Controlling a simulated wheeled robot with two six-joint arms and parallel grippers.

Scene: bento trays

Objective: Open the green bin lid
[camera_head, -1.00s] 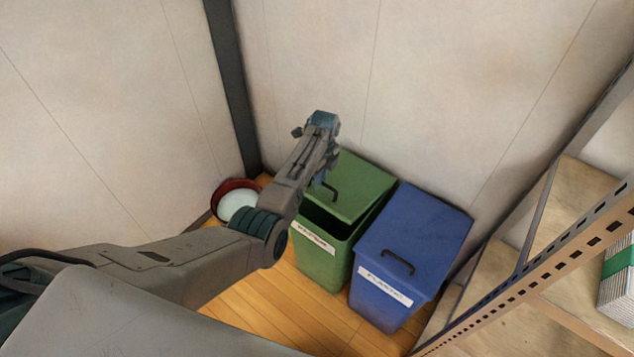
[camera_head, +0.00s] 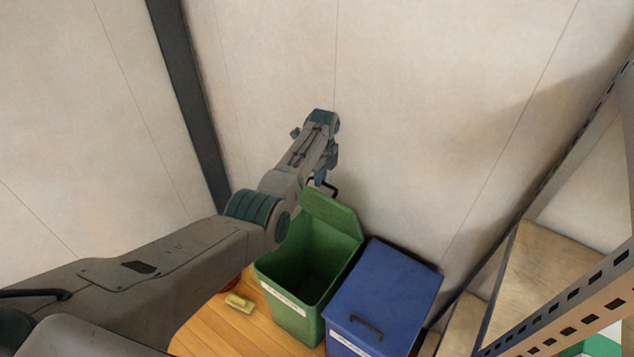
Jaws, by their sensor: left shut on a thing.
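The green bin (camera_head: 290,316) stands on the wooden floor with its lid (camera_head: 333,217) swung up and tilted back toward the wall. The bin's dark interior is open to view, and a white label runs along its front. My left gripper (camera_head: 323,181) is at the dark lid handle (camera_head: 333,190) on the raised lid and is shut on it. The fingers are small and partly hidden by my own wrist. My right gripper is not in view.
A blue bin (camera_head: 395,285) with its lid closed stands close to the right of the green bin. A shelf rack (camera_head: 560,255) is at the right. A yellowish block (camera_head: 240,302) lies on the floor at the left. The wall rises close behind the bins.

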